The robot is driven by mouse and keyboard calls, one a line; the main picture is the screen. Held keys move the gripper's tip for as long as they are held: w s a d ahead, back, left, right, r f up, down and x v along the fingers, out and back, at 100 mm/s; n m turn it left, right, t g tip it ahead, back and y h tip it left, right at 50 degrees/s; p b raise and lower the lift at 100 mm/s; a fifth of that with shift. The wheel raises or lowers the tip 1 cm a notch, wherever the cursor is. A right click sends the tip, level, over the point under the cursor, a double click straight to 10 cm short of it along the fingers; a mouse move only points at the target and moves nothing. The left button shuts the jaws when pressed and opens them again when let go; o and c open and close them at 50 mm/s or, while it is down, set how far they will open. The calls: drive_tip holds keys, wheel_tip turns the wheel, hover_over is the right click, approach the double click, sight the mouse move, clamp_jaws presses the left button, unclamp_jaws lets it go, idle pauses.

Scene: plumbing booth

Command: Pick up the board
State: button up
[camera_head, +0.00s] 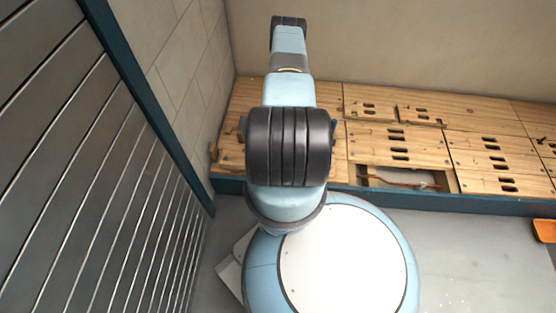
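Several wooden boards with dark slots lie side by side on a low platform along the back wall. One slotted board (400,143) lies just behind an open gap in the front row. Another slotted board (492,155) is to its right, and one more (372,103) lies farther back. I cannot tell which one is the task's board. My arm reaches up the picture over the platform's left part and hides some of the boards there. My gripper is not visible, so I cannot see whether it holds anything.
The open gap (378,173) in the platform shows a reddish pipe inside. A dark teal edge (480,203) runs along the platform's front. A slatted metal shutter (75,170) stands close on the left. An orange object (544,230) is at the right edge.

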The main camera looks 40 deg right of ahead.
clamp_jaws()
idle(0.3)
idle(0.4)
